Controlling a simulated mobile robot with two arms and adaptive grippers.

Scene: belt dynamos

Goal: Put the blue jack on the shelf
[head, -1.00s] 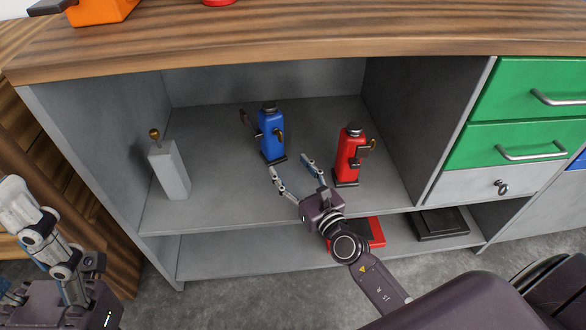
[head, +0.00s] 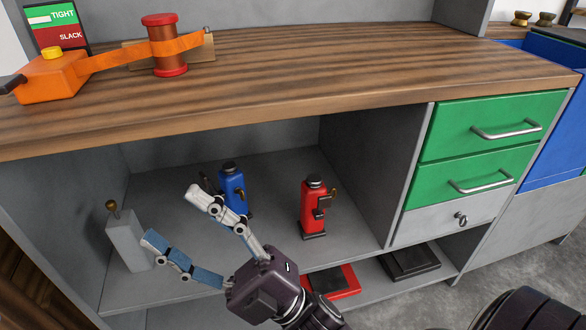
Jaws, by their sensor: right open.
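The blue jack (head: 231,184) stands upright on the upper shelf (head: 270,241) inside the grey bench, toward the back. My right gripper (head: 170,214) is open and empty in front of the shelf, its fingers spread and pointing left. One finger crosses in front of the lower part of the blue jack and hides some of it. I cannot tell whether they touch. My left gripper is out of the picture.
A red jack (head: 314,204) stands right of the blue one. A grey block with a brass knob (head: 126,240) stands at the left. A red plate (head: 331,281) and a black plate (head: 409,261) lie below. Green drawers (head: 487,124) are at the right, and an orange belt device (head: 52,76) is on the wooden top.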

